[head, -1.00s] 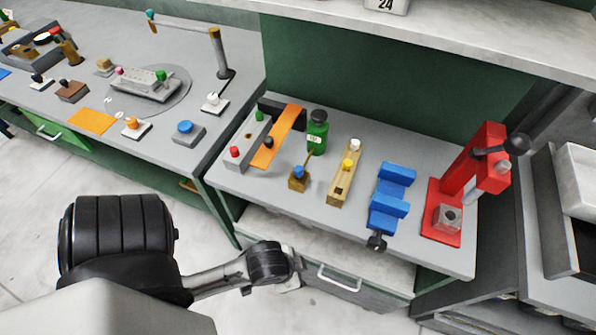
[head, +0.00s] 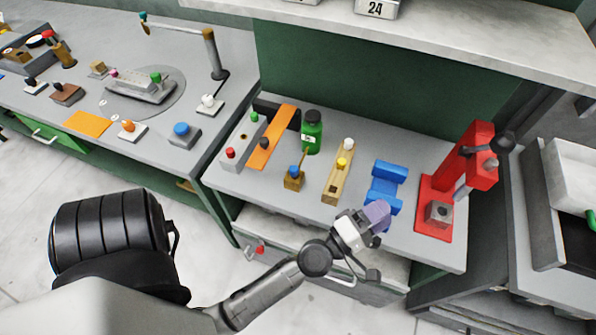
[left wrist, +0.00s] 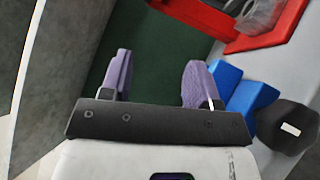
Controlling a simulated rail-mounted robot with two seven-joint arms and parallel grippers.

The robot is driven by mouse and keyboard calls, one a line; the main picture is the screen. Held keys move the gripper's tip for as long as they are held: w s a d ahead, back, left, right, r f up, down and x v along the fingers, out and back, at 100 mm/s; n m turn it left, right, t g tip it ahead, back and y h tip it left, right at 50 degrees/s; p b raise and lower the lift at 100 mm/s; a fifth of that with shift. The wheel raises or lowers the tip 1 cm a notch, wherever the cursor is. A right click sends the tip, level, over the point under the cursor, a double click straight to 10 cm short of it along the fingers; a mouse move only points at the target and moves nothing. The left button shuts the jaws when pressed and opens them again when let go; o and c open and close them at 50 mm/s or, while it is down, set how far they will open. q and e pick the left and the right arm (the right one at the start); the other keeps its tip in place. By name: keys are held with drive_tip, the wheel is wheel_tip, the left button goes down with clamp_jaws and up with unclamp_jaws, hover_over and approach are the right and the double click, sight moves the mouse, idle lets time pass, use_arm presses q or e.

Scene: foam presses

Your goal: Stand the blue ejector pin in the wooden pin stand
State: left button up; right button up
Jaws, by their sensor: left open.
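A blue-topped piece (head: 293,171), which looks like the blue pin, sits at a small wooden block (head: 292,184) on the right bench; its shaft is not visible. Just right of it is a long wooden stand (head: 330,197) with a yellow-topped pin (head: 342,163) and a white-topped pin (head: 348,144) upright in it. My left gripper (head: 374,217) is at the bench's front edge, in front of the blue vise-like fixture, right of both. In the left wrist view its purple fingers (left wrist: 155,82) are apart with nothing between them. My right gripper is not in view.
The blue fixture (head: 388,171) and a red press (head: 436,195) stand right of the stand. A green bottle (head: 312,132) is behind the small block. An orange strip (head: 272,138) and grey block (head: 232,160) lie left. A shelf (head: 450,30) overhangs the back.

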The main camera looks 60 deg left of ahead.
sight(295, 174)
use_arm(q)
drive_tip(key=s+a+f+n+g+y, duration=0.1)
drive_tip(key=s+a+n+g+y, duration=0.1)
drive_tip(key=n, duration=0.5)
drive_tip(key=s+a+f+n+g+y, duration=0.1)
drive_tip(key=s+a+n+g+y, duration=0.1)
drive_tip(key=a+n+g+y, duration=0.3)
drive_tip(key=s+a+f+n+g+y, duration=0.2)
drive_tip(key=a+n+y, duration=0.3)
drive_tip(key=n+y, duration=0.3)
drive_tip(key=shift+s+a+f+n+g, duration=0.1)
drive_tip(key=shift+a+n+g, duration=0.05)
drive_tip(key=shift+n+g, duration=0.95)
drive_tip(key=s+n+g, duration=0.1)
drive_tip(key=n+g, duration=0.1)
drive_tip(key=s+a+f+n+g, duration=0.1)
drive_tip(key=s+n+g, duration=0.1)
drive_tip(key=n, duration=0.1)
drive_tip(key=s+a+f+n+g+y, duration=0.1)
drive_tip(key=s+n+g, duration=0.1)
drive_tip(key=shift+a+f+n, duration=0.2)
drive_tip(key=shift+n, duration=0.2)
drive_tip(key=shift+s+n+g, duration=0.25)
drive_tip(key=shift+n+g, duration=0.05)
drive_tip(key=shift+n, duration=0.2)
drive_tip(key=shift+w+a+n, duration=0.2)
drive_tip(key=shift+a+n, duration=0.1)
drive_tip(key=shift+a, duration=0.35)
drive_tip(key=shift+x, duration=3.15)
drive_tip(key=shift+c, duration=0.2)
